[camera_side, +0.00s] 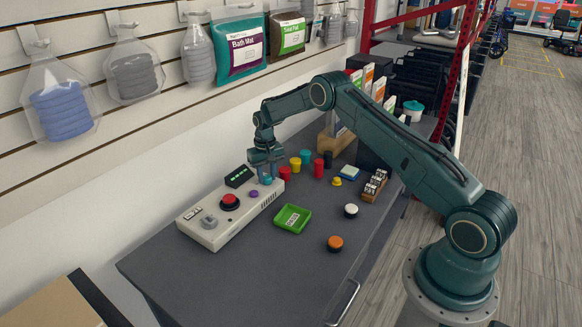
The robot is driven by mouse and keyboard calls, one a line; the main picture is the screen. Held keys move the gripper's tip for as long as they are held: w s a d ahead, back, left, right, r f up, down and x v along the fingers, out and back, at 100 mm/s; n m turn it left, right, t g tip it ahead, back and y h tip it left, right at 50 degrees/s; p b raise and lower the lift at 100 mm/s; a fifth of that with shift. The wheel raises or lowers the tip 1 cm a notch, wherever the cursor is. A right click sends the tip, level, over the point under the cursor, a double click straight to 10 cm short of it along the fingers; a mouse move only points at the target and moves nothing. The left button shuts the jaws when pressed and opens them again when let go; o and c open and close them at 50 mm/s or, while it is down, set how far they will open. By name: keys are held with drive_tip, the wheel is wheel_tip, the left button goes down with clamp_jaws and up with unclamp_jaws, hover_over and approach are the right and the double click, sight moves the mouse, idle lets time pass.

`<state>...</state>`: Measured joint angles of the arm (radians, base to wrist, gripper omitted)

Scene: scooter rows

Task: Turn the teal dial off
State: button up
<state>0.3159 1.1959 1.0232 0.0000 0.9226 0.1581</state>
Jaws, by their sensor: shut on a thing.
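The teal dial (267,181) sits on top of the off-white control box (213,239), near its far right end. It is small and partly hidden by my fingers. My gripper (266,175) points down over it and is shut on the dial. The dial's pointer and its off mark cannot be made out. The same box carries a grey knob (209,221), a red button (229,202) on a dark base, a small purple button (254,193) and a dark display (239,176) with green marks.
Close behind the box stand a red cup (285,173), a yellow cup (295,164) and a red cylinder (318,169). A green tray (292,218), a white-topped knob (351,210) and an orange knob (335,243) lie to the right. The front of the grey table (240,285) is clear.

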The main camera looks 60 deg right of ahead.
sight(267, 177)
drive_tip(key=n, duration=0.3)
drive_tip(key=shift+n, duration=2.3)
drive_tip(key=o, duration=1)
drive_tip(key=shift+r, duration=0.15)
wheel_tip(267, 177, up, 14)
drive_tip(key=shift+f, duration=0.2)
